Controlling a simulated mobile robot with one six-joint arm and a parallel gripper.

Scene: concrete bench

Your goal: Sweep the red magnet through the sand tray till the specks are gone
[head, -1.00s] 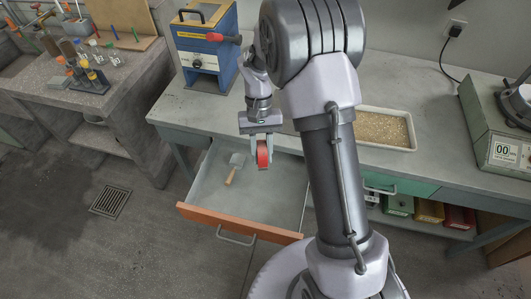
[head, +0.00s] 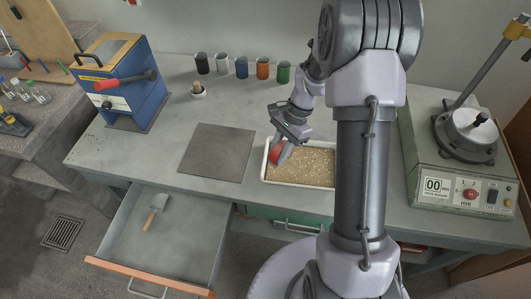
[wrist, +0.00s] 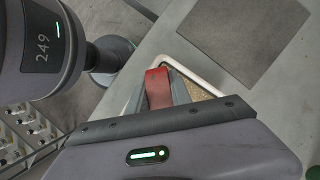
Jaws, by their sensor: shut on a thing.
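The red magnet (head: 276,154) is held in my gripper (head: 281,147), which is shut on it. In the head view it is at the left end of the sand tray (head: 264,172), low over the sand (head: 308,166). I cannot tell whether it touches the sand. In the wrist view the magnet (wrist: 158,88) is a red band, with the tray's white rim (wrist: 203,77) and a little sand beside it. My arm hides the tray's right end. The sand looks tan and grainy; single specks are too small to make out.
A dark square mat (head: 217,153) lies left of the tray. A blue machine (head: 113,80) stands left, a grey-green device (head: 455,155) right. An open drawer (head: 165,245) holds a scoop (head: 155,208).

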